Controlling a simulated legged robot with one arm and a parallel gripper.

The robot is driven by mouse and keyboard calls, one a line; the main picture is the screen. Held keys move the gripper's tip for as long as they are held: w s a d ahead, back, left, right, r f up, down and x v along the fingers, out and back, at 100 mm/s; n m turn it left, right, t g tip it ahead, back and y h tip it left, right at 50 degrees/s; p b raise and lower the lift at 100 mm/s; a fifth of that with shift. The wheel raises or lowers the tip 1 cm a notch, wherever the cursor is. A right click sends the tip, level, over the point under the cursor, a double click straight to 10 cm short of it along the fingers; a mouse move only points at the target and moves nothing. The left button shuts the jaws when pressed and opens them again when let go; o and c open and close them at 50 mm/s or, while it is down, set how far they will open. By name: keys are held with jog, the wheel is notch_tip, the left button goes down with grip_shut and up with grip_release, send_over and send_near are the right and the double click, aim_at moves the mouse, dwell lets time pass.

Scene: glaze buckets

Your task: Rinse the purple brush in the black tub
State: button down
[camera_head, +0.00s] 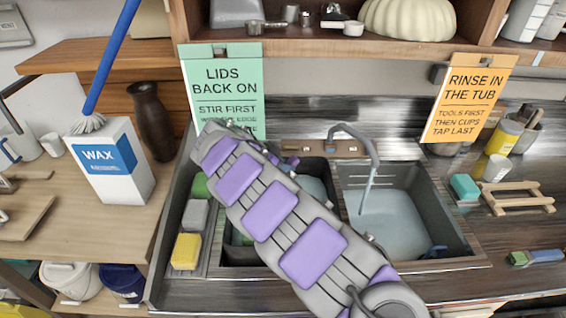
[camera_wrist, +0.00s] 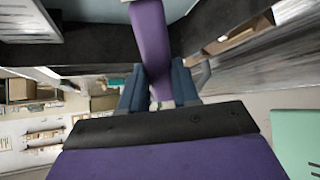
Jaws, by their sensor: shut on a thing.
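My gripper (camera_wrist: 159,70) is shut on the purple handle of the brush (camera_wrist: 151,35), between its two dark blue fingers. The handle runs up to the top edge of the wrist view; the bristles are not visible. Beyond it in that view are a dark rim and a patch of pale water (camera_wrist: 95,9). In the head view my arm covers the gripper and brush. The tap (camera_head: 355,133) runs water into the right basin, which holds grey-blue water (camera_head: 392,225). The left basin also shows water (camera_head: 315,187), partly hidden by my arm.
A blue-handled brush (camera_head: 107,62) has its bristles at the wax box (camera_head: 110,165). Sponges (camera_head: 186,251) lie left of the tub. A wooden rack (camera_head: 517,198) and yellow container (camera_head: 503,138) stand to the right. Signs (camera_head: 470,97) hang above.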

jog(key=f+b, duration=0.1)
jog(key=d+f+b, duration=0.1)
jog(key=f, duration=0.1)
jog(key=shift+f, duration=0.35)
jog(key=shift+a+f, duration=0.1)
jog(key=shift+f, duration=2.25)
jog(key=shift+s, duration=0.1)
